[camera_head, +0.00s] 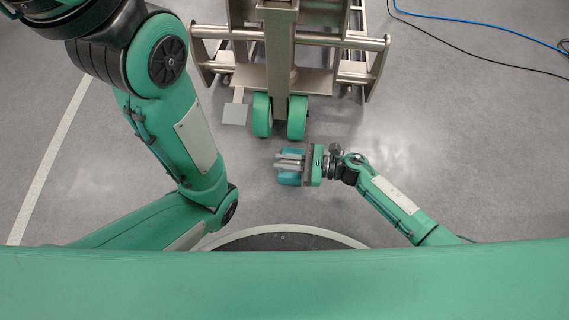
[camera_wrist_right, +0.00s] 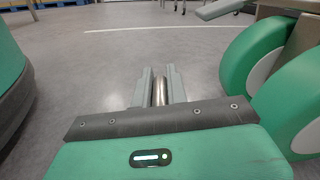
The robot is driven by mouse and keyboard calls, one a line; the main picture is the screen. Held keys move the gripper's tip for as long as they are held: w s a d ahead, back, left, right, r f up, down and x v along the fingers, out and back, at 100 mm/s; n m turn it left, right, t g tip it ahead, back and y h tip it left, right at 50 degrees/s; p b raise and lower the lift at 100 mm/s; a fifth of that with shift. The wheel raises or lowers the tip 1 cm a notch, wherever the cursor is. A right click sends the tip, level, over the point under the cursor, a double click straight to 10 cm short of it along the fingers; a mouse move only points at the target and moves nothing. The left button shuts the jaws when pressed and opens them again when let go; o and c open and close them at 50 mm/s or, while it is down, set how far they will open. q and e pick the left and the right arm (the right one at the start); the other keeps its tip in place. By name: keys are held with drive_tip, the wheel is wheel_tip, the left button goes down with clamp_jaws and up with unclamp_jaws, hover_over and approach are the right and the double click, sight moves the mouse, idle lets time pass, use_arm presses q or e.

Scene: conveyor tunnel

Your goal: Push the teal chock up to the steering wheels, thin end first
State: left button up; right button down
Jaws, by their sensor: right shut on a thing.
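The teal chock (camera_head: 289,180) lies on the floor below the two green steering wheels (camera_head: 262,115) in the head view, with a clear gap between. My right gripper (camera_head: 290,163) covers its middle, so its thin end cannot be told. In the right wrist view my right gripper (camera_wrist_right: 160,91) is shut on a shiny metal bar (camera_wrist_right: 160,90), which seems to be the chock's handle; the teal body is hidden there. The wheels (camera_wrist_right: 258,58) stand at the right of that view, apart from the fingers. My left gripper is out of view.
A metal frame (camera_head: 279,45) rises above and around the wheels. A small grey plate (camera_head: 234,113) sits left of them. Blue (camera_head: 470,22) and black cables lie at the upper right.

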drive_tip(key=shift+f, duration=0.15)
drive_tip(key=shift+f+b, duration=0.2)
drive_tip(key=shift+b, duration=0.35)
drive_tip(key=c, duration=1.3)
unclamp_jaws()
drive_tip(key=shift+f, duration=0.1)
